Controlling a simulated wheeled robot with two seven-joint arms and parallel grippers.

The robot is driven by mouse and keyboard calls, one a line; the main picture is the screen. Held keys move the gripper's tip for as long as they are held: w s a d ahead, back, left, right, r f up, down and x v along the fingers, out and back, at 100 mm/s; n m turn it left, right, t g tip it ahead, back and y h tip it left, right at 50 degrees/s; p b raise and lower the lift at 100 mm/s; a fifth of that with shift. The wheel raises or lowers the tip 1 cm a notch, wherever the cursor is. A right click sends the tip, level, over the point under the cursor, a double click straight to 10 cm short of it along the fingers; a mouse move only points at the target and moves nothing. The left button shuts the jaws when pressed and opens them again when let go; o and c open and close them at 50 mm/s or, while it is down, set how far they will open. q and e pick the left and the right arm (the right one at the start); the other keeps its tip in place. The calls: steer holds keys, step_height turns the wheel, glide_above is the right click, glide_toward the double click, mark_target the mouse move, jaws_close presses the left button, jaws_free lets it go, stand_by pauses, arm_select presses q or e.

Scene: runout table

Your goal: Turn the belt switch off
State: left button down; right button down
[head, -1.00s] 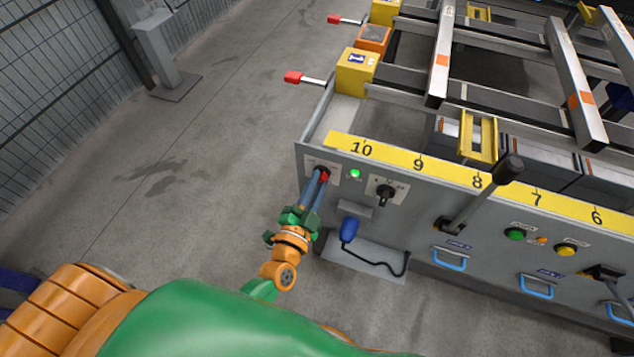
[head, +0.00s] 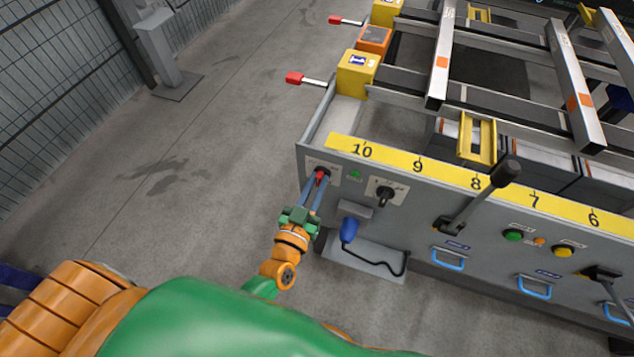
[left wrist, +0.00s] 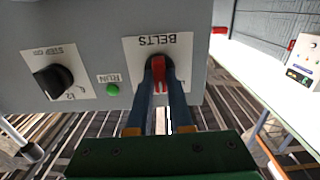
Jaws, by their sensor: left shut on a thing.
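The belt switch (head: 321,175) is a red handle on a pale plate at the left end of the grey panel. In the left wrist view the plate reads BELTS, and the red switch handle (left wrist: 158,72) lies between my two blue fingers. My left gripper (head: 317,180) is shut on this handle, and its fingers hide part of it. The green run lamp (head: 355,175) beside the switch looks dull and unlit; it also shows in the left wrist view (left wrist: 113,90). My right gripper is not in view.
A black rotary knob (head: 386,194) sits right of the lamp. A black-knobbed lever (head: 507,173) sticks out further right.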

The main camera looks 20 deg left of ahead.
arm_select(q)
steer(key=n, duration=0.4)
steer(key=shift+a+n, duration=0.15)
steer(key=shift+n, duration=2.15)
steer(key=c, duration=0.8)
jaws_free()
steer(key=shift+b, duration=0.3)
steer(key=s, duration=0.7)
steer(key=shift+s+a, duration=0.1)
steer(key=shift+a, duration=0.05)
